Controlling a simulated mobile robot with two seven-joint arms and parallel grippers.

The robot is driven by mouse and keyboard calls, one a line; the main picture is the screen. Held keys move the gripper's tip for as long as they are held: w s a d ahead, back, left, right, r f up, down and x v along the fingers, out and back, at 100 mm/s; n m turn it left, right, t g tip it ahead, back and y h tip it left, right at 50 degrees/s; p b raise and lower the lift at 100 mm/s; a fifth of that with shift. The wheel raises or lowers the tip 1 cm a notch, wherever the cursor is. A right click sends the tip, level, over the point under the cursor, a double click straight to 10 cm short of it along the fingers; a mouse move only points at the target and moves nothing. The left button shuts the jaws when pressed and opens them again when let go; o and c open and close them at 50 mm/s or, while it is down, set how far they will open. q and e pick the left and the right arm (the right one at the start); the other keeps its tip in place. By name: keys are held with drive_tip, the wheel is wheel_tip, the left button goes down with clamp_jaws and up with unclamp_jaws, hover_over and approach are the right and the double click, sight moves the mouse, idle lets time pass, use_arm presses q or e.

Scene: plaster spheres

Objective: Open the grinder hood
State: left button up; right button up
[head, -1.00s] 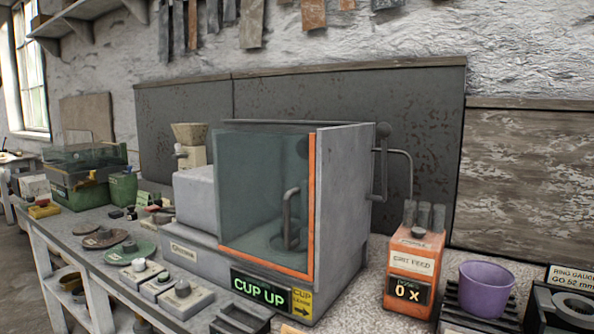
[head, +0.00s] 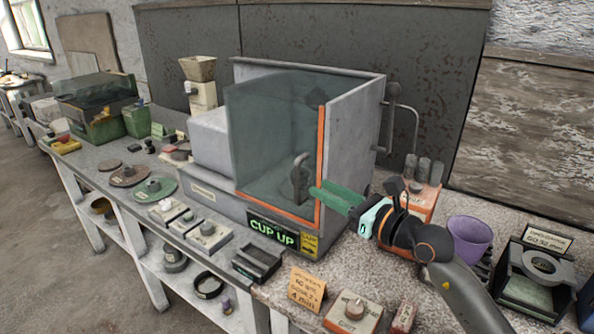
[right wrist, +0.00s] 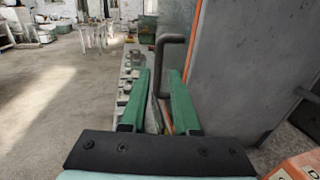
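The grinder hood (head: 268,130) is a clear, tinted panel with an orange edge strip, and it stands down over the front of the grey grinder (head: 350,130). A grey bar handle (head: 300,172) is on its front; its bent top also shows in the right wrist view (right wrist: 161,68). My right gripper (head: 316,191) has green fingers and points at the handle from the right. In the right wrist view the fingers (right wrist: 158,72) are apart, with the handle showing in the gap. I cannot tell whether it touches a finger. My left gripper is not in view.
A lit "CUP UP" sign (head: 272,233) is on the grinder's front. An orange grit feed box (head: 424,200) and a purple cup (head: 470,238) stand close to my right arm.

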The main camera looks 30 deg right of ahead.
sight(299, 178)
drive_tip(key=w, duration=0.2)
drive_tip(key=w+a+p, duration=0.1)
drive_tip(key=w, duration=0.5)
drive_tip(key=shift+w+a, duration=0.1)
drive_tip(key=shift+a, duration=0.25)
clamp_jaws()
idle(1.0)
